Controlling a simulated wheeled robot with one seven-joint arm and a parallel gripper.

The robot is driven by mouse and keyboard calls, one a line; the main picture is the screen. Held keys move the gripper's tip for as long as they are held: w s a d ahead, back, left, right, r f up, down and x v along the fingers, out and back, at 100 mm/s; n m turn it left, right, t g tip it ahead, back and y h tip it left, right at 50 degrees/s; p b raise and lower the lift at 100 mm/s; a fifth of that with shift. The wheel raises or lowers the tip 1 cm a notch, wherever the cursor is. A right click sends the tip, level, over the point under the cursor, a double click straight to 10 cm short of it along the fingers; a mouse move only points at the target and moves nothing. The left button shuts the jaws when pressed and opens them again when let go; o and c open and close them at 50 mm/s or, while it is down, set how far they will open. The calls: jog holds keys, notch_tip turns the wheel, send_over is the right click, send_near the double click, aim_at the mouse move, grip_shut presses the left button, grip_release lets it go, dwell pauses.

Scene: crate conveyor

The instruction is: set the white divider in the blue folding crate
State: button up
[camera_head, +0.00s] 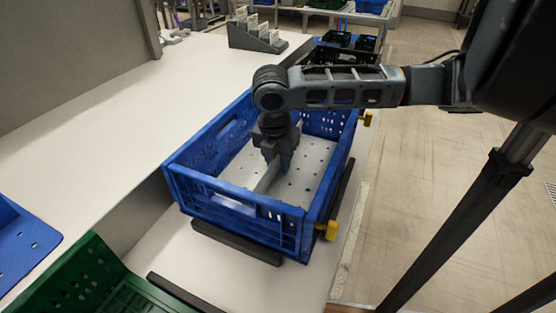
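The blue folding crate (180,184) stands unfolded in the middle of the camera_head view, its walls upright and its pale, perforated floor showing. The white divider (266,180) is inside the crate, a thin upright panel running roughly along the crate's length. My gripper (279,165) reaches down into the crate from above, with its fingers at the divider's upper edge, and looks shut on it. The fingers hide part of the divider, and I cannot tell whether its lower edge touches the floor.
Yellow latches (331,230) stick out on the crate's right side. A green crate (90,279) and a blue panel (22,245) are at the lower left. A white table (85,130) runs along the left. A grey holder with cards (262,38) and black crates (340,55) stand behind.

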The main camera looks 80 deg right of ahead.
jog(key=shift+o, duration=0.2)
jog(key=r, duration=0.4)
jog(key=a+r, duration=0.1)
jog(key=r, duration=0.7)
jog(key=shift+w+a+r+p, duration=0.1)
jog(key=shift+w+a+p, duration=0.1)
jog(key=shift+a+p, duration=0.2)
